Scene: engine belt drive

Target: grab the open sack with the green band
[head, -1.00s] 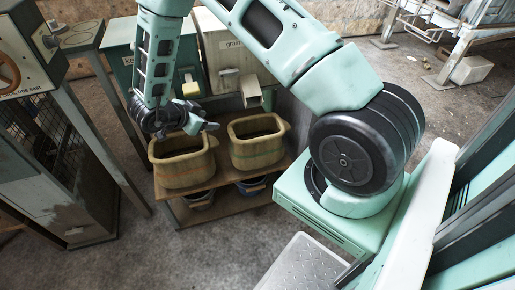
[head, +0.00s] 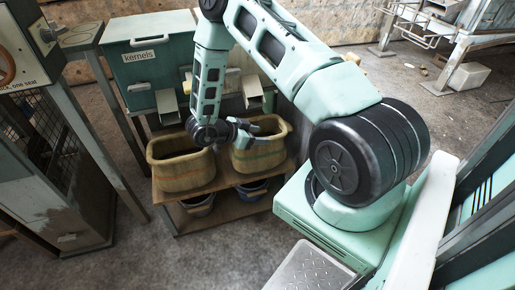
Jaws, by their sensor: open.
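Two open tan sacks stand side by side on a wooden shelf: a left sack (head: 182,174) and a right sack (head: 262,157). Each has a thin stripe around its side, but the stripes are too faint here to tell surely which one is green. My gripper (head: 245,131) is open and empty. Its fingers point right, at the left part of the right sack's rim, and hide some of that rim. I cannot tell whether they touch it. My wrist hangs over the gap between the sacks and covers part of the left sack's right rim.
A green bin labelled kernels (head: 150,65) and its chute (head: 168,106) stand behind the left sack. Another chute (head: 252,90) is above the right sack. Buckets (head: 198,204) sit on the lower shelf. A metal cage cabinet (head: 50,165) stands left. The floor in front is clear.

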